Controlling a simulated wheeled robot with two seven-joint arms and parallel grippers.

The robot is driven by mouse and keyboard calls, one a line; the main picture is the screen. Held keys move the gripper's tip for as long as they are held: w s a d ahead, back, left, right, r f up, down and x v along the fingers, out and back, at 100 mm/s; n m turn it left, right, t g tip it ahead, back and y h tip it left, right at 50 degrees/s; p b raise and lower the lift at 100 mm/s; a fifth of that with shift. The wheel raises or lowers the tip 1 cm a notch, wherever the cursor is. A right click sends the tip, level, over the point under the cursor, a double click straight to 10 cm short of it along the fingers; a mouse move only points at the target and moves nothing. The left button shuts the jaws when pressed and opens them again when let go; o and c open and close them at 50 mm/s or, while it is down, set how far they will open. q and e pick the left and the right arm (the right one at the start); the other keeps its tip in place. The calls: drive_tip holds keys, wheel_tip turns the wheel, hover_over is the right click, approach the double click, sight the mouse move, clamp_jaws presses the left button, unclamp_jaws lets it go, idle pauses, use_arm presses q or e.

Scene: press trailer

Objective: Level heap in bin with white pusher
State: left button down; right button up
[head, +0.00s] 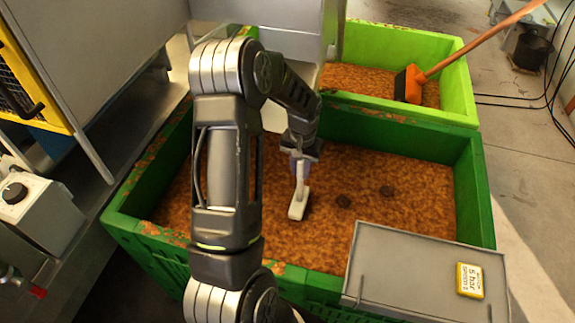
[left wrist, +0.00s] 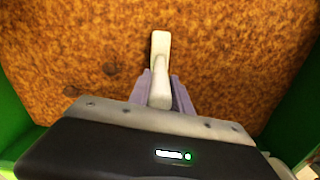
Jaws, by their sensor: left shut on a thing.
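The white pusher (head: 298,204) is held by my left gripper (head: 299,160) inside the dark green bin (head: 470,190). In the left wrist view the pusher (left wrist: 160,65) stands out between the two purple-grey fingers of the gripper (left wrist: 160,88), which are shut on its handle. Its head is low over the brown mass (head: 400,215), and I cannot tell whether it touches. The mass covers the bin floor and looks fairly even, with two small dark spots right of the pusher. My arm hides part of the bin's left side. My right gripper is not in view.
A light green bin (head: 455,90) with more brown mass stands behind, with an orange-handled broom (head: 410,83) in it. Grey machinery (head: 90,60) stands at left and above. Cables lie on the floor at right.

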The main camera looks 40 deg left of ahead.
use_arm(q)
drive_tip(key=shift+w+d, duration=0.1)
drive_tip(key=shift+d, duration=0.1)
drive_tip(key=s+a+b, duration=0.1)
drive_tip(key=s+a, duration=0.4)
drive_tip(key=a, duration=0.4)
drive_tip(key=s+a+b, duration=0.1)
drive_tip(key=s+a, duration=0.4)
drive_tip(key=a, duration=0.5)
drive_tip(key=w+d, duration=0.6)
drive_tip(key=d, duration=0.6)
drive_tip(key=w+d, duration=0.7)
drive_tip(key=d, duration=0.5)
wheel_tip(320, 180, up, 15)
drive_tip(key=p, duration=0.9)
drive_tip(key=shift+d+f, duration=0.15)
drive_tip(key=shift+f, duration=0.05)
idle(0.5)
idle(0.3)
